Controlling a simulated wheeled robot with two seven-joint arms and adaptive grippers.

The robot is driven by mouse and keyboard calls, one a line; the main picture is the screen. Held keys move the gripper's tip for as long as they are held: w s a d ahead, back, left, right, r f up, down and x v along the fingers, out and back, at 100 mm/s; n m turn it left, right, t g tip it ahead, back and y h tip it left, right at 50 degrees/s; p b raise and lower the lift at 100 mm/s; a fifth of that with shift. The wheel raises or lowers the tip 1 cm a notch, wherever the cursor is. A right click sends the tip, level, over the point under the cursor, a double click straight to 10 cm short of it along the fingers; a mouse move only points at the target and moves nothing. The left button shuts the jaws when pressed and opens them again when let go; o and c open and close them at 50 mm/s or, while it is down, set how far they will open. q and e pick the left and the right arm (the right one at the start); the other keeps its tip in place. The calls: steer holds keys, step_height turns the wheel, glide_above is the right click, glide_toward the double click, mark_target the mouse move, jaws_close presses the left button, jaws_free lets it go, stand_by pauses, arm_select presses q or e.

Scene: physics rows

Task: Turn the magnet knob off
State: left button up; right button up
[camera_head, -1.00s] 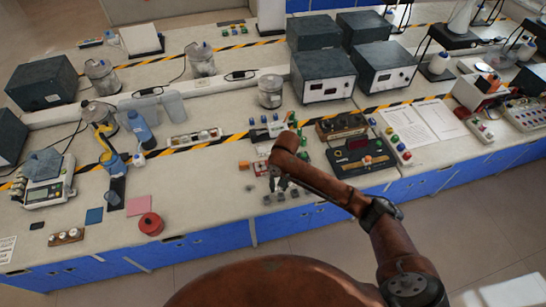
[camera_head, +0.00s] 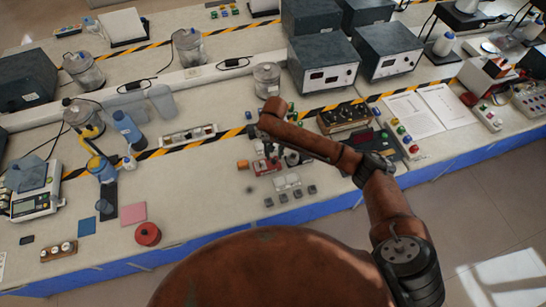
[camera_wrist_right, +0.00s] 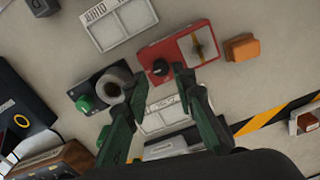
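A red box (camera_wrist_right: 185,52) with a round black knob (camera_wrist_right: 160,68) and a white dial face lies ahead of my right gripper in the right wrist view. The red box (camera_head: 264,166) also shows in the head view, partly behind my right arm. My right gripper (camera_wrist_right: 160,76) is open, its two green fingers apart on either side of the knob in the picture. I cannot tell whether they touch it. No label names the knob legibly. My left gripper is not in view.
A black box with a green button (camera_wrist_right: 86,103) and grey ring is close beside the left finger. An orange block (camera_wrist_right: 242,47) sits right of the red box. Several small grey blocks (camera_head: 283,198) lie near the table's front edge.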

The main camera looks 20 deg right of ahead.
mark_target(274, 160)
step_height(274, 160, down, 3)
steer(key=shift+w+r, duration=0.1)
steer(key=shift+f, duration=0.5)
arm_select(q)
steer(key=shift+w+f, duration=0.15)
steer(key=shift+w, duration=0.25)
arm_select(e)
jaws_close()
